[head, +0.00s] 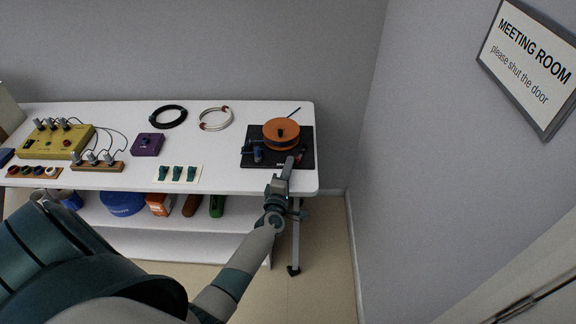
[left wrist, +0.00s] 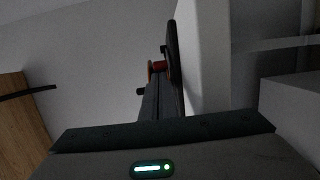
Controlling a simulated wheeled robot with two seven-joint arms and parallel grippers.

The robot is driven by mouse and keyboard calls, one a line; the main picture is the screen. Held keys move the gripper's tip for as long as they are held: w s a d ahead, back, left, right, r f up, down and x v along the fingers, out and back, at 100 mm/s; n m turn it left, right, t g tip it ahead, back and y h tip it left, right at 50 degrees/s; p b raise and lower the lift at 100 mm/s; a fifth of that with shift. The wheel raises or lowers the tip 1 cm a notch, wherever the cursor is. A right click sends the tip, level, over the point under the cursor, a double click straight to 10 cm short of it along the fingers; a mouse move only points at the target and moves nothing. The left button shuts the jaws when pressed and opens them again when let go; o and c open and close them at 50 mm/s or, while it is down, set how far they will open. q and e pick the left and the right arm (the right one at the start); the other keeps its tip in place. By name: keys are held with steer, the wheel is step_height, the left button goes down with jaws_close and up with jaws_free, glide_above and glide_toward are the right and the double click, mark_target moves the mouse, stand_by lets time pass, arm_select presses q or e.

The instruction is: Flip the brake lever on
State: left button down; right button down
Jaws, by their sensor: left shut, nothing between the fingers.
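A black board (head: 248,162) with an orange spool (head: 281,135) lies at the right end of the white table. A small blue-grey part (head: 257,154) stands on its left side. My left gripper (head: 289,161) is shut and empty at the board's front edge, in front of the spool. In the left wrist view its fingers (left wrist: 159,92) point at a small red part (left wrist: 159,65), with orange behind it and the dark board edge-on (left wrist: 174,55) to the right. I cannot tell which part is the brake lever; the gripper covers some of this area. My right gripper is out of view.
The white table (head: 225,182) also holds a yellow box (head: 55,143) with cables, a purple box (head: 147,144), black (head: 168,117) and silver (head: 215,119) cable coils, and green clips (head: 177,173). A shelf below holds several items. A wall stands to the right.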

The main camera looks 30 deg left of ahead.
arm_select(q)
steer(key=shift+d+y, duration=0.15)
steer(key=shift+y, duration=0.15)
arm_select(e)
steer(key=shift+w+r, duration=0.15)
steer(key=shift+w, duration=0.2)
arm_select(q)
steer(key=shift+d+n, duration=0.1)
steer(key=shift+n, duration=0.2)
steer(key=shift+g+y, duration=0.3)
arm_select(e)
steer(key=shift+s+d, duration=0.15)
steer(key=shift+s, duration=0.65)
